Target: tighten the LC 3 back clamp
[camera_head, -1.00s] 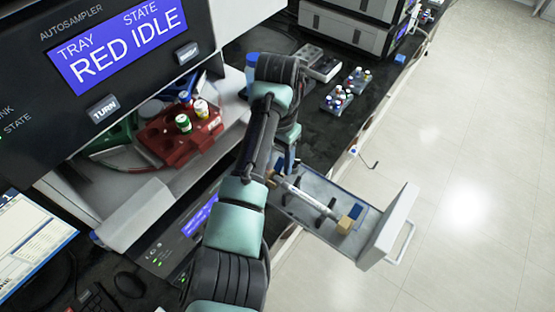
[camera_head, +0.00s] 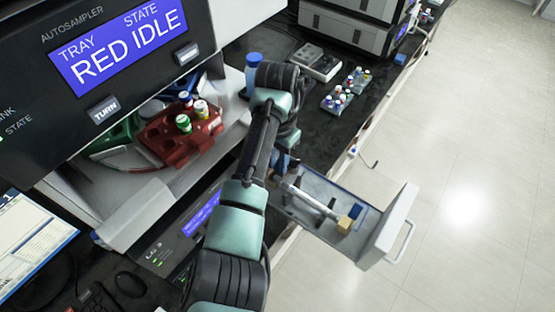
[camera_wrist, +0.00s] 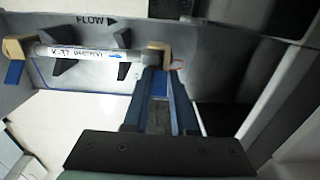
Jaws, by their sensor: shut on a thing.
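The LC 3 drawer (camera_head: 312,192) is pulled out, with a white column (camera_wrist: 85,53) lying along it. The back clamp (camera_wrist: 157,48), a tan block, is at the column's right end in the wrist view. The front clamp (camera_wrist: 14,47), also tan, has a blue lever (camera_wrist: 14,73) hanging down; it also shows in the head view (camera_head: 345,223). My gripper (camera_wrist: 160,80) is shut at the back clamp, below its tan block. The piece between the fingertips looks like its blue lever, mostly hidden. In the head view my arm hides much of that end.
A red tray (camera_head: 180,140) with vials sits in the open autosampler at left. Vial racks (camera_head: 345,92) stand on the dark bench behind. The drawer's white front panel (camera_head: 390,225) juts out over open floor. Dark drawer support brackets (camera_wrist: 65,66) stand along the column.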

